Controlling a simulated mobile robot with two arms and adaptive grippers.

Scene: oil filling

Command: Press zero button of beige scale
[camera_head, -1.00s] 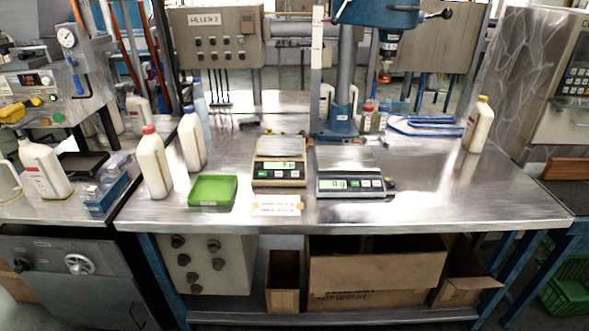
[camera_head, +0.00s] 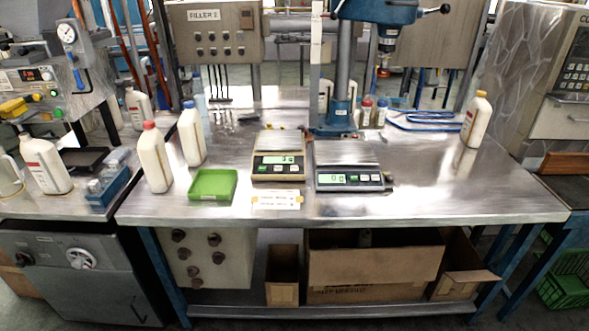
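The beige scale (camera_head: 278,157) stands on the steel table, left of a second, grey scale (camera_head: 346,165). Its front panel has a green lit display with digits too small to read for sure, and small buttons, one of them green, below or beside it. The grey scale's green display seems to show 0 g. A paper label (camera_head: 276,200) lies at the table edge in front of the beige scale. Neither of my grippers is in view.
A green tray (camera_head: 213,186) lies left of the beige scale, with white bottles (camera_head: 154,158) behind and left of it. A blue press stand (camera_head: 338,118) rises behind the scales.

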